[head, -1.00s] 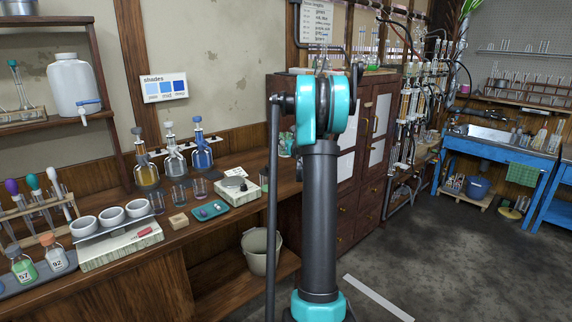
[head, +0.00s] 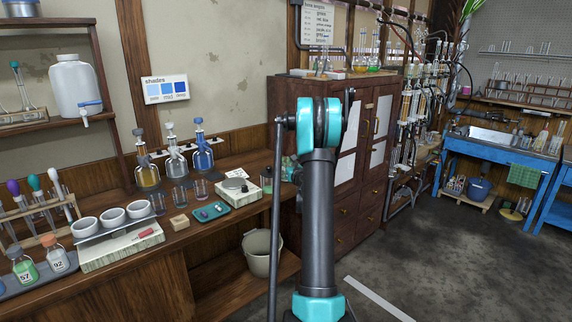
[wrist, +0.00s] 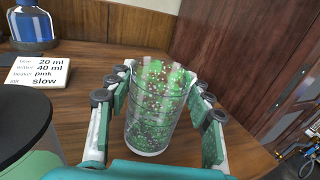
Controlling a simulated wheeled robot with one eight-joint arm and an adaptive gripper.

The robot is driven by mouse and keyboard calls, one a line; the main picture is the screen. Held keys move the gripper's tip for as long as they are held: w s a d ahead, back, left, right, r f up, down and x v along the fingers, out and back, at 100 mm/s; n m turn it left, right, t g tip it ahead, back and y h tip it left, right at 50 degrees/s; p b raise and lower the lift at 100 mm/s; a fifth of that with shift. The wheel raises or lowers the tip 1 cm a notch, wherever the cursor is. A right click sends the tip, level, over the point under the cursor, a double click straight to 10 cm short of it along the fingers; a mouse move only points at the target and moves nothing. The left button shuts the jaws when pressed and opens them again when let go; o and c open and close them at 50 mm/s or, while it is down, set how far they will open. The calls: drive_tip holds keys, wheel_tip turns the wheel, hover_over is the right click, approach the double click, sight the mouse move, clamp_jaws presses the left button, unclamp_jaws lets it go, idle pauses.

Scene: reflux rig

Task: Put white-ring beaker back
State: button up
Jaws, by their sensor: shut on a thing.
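My gripper (wrist: 158,95) is shut around a clear glass beaker (wrist: 152,120) in the wrist view. The beaker is upright, with a pale band around its foot, and the green finger pads show through its glass. The wooden bench lies below it; I cannot tell whether the foot touches the wood. In the head view my gripper (head: 290,167) is small and mostly hidden behind my arm, at the right end of the bench.
In the wrist view, a recipe card (wrist: 38,71) and blue bottle (wrist: 33,25) stand left; a dark-topped object (wrist: 25,115) is close at lower left. The cabinet (wrist: 245,55) rises right. A balance-like device (head: 237,190) and teal tray (head: 211,211) sit on the bench.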

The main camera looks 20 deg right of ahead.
drive_tip(key=shift+f, duration=0.15)
drive_tip(key=o, duration=1.3)
drive_tip(key=shift+o, duration=0.2)
drive_tip(key=shift+s, duration=0.2)
drive_tip(key=s, duration=1.1)
drive_tip(key=shift+s+r, duration=0.2)
drive_tip(key=shift+s, duration=0.1)
drive_tip(key=shift+a, duration=0.1)
